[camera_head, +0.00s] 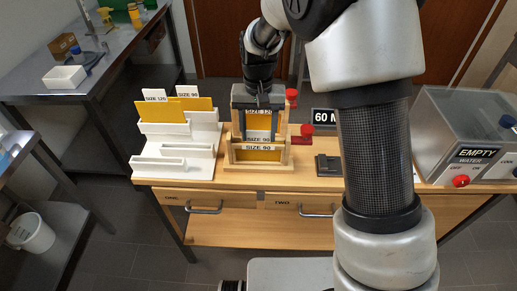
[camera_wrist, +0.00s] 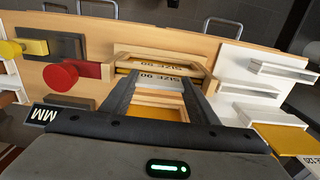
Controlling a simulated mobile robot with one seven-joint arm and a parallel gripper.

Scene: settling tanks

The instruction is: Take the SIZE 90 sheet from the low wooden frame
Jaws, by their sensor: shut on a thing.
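The low wooden frame (camera_head: 284,156) stands on the wooden bench, with a SIZE 90 label on its front. The SIZE 90 sheet (camera_head: 258,138) is in it, its label just above the front bar; the wrist view shows this sheet (camera_wrist: 158,78) between my fingertips. My gripper (camera_head: 258,136) reaches down from above and is shut on the sheet's side edges. In the wrist view my gripper (camera_wrist: 160,74) spans the label. The sheet's lower part is hidden by the frame. A taller part behind shows a yellow sheet and a partly covered SIZE 120 label.
A white rack (camera_head: 200,160) with yellow sheets, labelled SIZE 120 and SIZE 90, stands close on the left. Red knobs (camera_head: 306,130) and a black block (camera_head: 328,165) are on the right. A metal box (camera_head: 470,125) marked EMPTY sits at the bench's right end.

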